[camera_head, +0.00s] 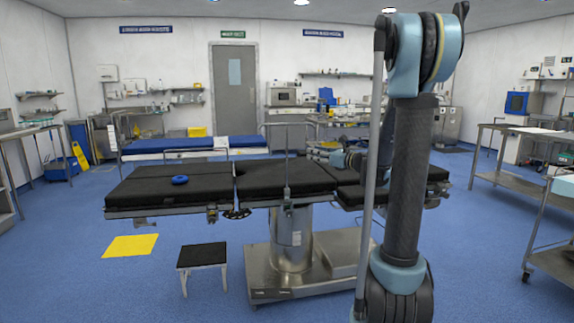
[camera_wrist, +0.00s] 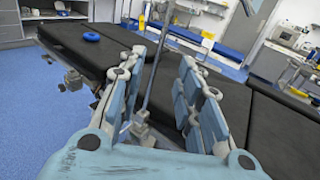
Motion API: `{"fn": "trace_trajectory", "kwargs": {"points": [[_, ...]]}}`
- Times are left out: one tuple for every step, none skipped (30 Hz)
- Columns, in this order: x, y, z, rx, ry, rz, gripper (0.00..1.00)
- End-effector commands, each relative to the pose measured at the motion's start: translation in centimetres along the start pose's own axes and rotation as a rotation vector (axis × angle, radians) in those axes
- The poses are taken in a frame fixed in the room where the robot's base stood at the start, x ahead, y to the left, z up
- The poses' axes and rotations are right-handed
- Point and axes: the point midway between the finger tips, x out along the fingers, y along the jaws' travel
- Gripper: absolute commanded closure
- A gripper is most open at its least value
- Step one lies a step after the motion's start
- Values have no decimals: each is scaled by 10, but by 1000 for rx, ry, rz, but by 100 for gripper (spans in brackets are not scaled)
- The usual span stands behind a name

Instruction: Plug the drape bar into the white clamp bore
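A thin grey upright bar with a crosspiece at its top, likely the drape bar (camera_head: 286,160), stands at the near edge of the operating table in the head view. Its foot meets a small block on the side rail (camera_head: 287,193). My gripper (camera_head: 337,157) is right of the bar, above the table, partly behind my arm. In the wrist view my gripper (camera_wrist: 163,58) has its fingers apart. The bar (camera_wrist: 155,72) shows in the gap between them, and I see no finger closed on it. A pale block (camera_wrist: 141,128) shows low between the fingers. I cannot tell which block is the white clamp, and no bore is visible.
The black-topped operating table (camera_head: 170,186) bears a blue ring (camera_head: 180,180). A rail clamp (camera_head: 212,214) hangs on its near edge. A step stool (camera_head: 202,255) and a yellow mat (camera_head: 131,246) are on the floor. A steel trolley (camera_head: 548,211) stands at right.

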Motion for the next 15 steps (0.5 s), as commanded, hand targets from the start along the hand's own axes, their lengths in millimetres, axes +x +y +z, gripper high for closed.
{"fn": "trace_trajectory", "kwargs": {"points": [[3,-2,0,13,-7,-2,68],[5,-3,1,18,-10,-2,68],[9,-3,1,22,-12,-1,68],[13,-3,1,23,-12,-1,68],[17,-3,1,23,-12,-1,68],[23,-3,1,22,-12,-1,68],[29,-2,1,22,-12,1,68],[34,-3,2,22,-11,0,68],[41,-3,2,21,-11,0,68],[47,-2,2,21,-11,1,68],[52,-2,2,21,-11,0,68],[59,-3,2,21,-11,-1,68],[64,-3,2,20,-11,0,68],[70,-2,2,20,-11,1,68],[77,-3,2,20,-10,-1,68]]}}
